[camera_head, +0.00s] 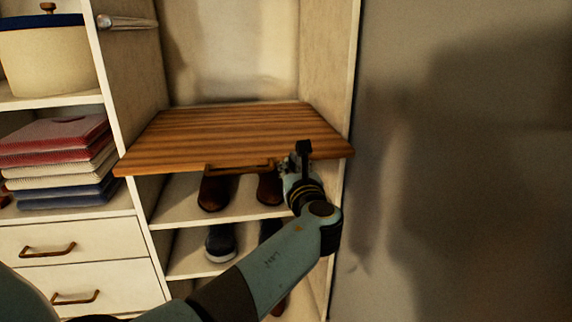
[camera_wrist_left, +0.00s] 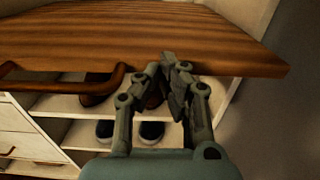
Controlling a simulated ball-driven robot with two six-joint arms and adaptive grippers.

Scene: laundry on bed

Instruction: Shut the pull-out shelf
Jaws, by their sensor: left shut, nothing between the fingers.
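The pull-out shelf (camera_head: 230,130) is a striped brown wooden board standing out from the white cabinet, its front edge past the cabinet's front. Its handle (camera_head: 238,167) hangs at the front edge; it also shows in the left wrist view (camera_wrist_left: 60,84). My left gripper (camera_head: 303,150) is shut and empty at the right part of the shelf's front edge, to the right of the handle. In the left wrist view its fingertips (camera_wrist_left: 169,62) meet close to the front edge; I cannot tell whether they touch it. My right gripper is not in view.
Brown shoes (camera_head: 216,192) and dark sneakers (camera_head: 221,242) stand on the shelves below. Folded clothes (camera_head: 60,160) and a lidded pot (camera_head: 48,58) fill the left column, above drawers (camera_head: 90,245). A bare grey wall (camera_head: 460,160) is at the right.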

